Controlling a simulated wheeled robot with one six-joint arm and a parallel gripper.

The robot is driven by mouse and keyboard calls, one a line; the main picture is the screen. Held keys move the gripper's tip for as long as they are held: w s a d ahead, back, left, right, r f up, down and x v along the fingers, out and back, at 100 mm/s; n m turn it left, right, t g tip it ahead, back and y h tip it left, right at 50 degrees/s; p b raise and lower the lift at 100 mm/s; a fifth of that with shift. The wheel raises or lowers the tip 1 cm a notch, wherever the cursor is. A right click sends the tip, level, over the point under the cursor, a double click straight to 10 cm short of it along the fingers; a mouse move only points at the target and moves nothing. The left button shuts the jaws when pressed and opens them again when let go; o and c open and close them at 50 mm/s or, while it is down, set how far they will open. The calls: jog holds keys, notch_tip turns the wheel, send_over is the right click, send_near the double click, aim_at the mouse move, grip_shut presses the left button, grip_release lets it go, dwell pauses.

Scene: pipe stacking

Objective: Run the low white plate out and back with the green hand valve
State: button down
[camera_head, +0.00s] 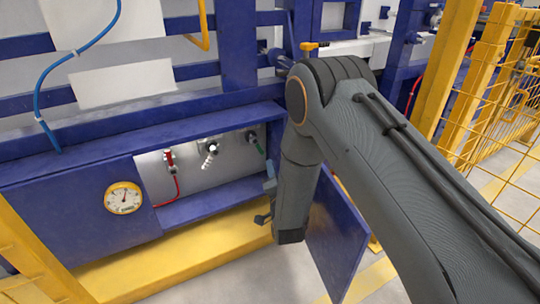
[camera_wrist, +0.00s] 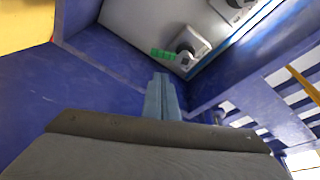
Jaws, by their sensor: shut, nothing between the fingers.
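The green hand valve (camera_head: 259,147) sits on the pale back panel at the right end of the open blue cabinet. In the wrist view its green lever (camera_wrist: 163,54) points left from a grey valve body, just beyond my fingertips. My gripper (camera_wrist: 164,82) has its blue-grey fingers together with nothing between them, apart from the lever as far as I can tell. In the head view the gripper (camera_head: 270,186) is mostly hidden by my wrist, in front of the cabinet's right end.
A red valve (camera_head: 170,160) with a red hose and a grey valve (camera_head: 209,150) are left of the green one. A round gauge (camera_head: 123,198) is on the cabinet front. An open blue door (camera_head: 338,240) stands right of my wrist. Yellow fencing (camera_head: 500,90) is at right.

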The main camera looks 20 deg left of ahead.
aim_at(257, 145)
jog(key=b+x, duration=0.5)
jog(key=x, duration=0.5)
jog(key=shift+f+t+y, duration=0.3)
jog(key=shift+f+t, duration=0.1)
jog(key=shift+d, duration=0.15)
